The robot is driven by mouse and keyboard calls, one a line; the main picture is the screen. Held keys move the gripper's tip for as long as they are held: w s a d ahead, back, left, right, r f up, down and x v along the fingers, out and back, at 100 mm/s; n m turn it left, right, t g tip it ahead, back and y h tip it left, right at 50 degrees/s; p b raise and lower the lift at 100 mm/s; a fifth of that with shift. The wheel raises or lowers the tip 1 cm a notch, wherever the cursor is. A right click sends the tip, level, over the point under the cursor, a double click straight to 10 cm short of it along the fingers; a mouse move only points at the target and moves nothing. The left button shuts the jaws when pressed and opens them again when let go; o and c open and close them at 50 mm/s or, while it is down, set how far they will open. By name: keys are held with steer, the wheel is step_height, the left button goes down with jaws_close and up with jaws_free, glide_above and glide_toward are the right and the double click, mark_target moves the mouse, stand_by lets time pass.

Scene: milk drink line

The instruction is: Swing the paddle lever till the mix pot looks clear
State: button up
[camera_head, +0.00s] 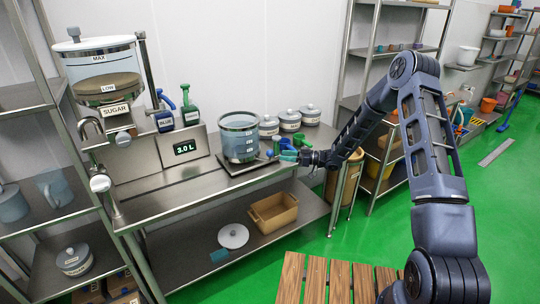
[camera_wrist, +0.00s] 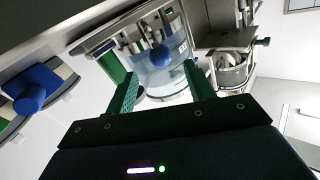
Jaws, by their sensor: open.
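The mix pot (camera_head: 240,140), a clear vessel with a bluish liquid, stands upright on a dark plate on the steel bench. It also shows in the wrist view (camera_wrist: 183,77). A blue ball knob (camera_wrist: 162,56), apparently the paddle lever's end, lies in front of the pot between and beyond my finger lines. In the head view a small blue knob (camera_head: 270,153) shows at the pot's right side. My gripper (camera_head: 287,155) is right of the pot with its green fingers apart and nothing between the tips. I cannot tell whether a finger touches the knob.
Lidded jars (camera_head: 290,120) stand behind the pot. A tan bin (camera_head: 274,212) and a white lid (camera_head: 233,236) lie on the lower shelf.

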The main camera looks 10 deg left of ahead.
mark_target(270, 154)
steer(key=a, duration=0.7)
steer(key=shift+s+a, duration=0.15)
steer(key=shift+a, duration=0.25)
steer(key=shift+c, duration=0.2)
jaws_close()
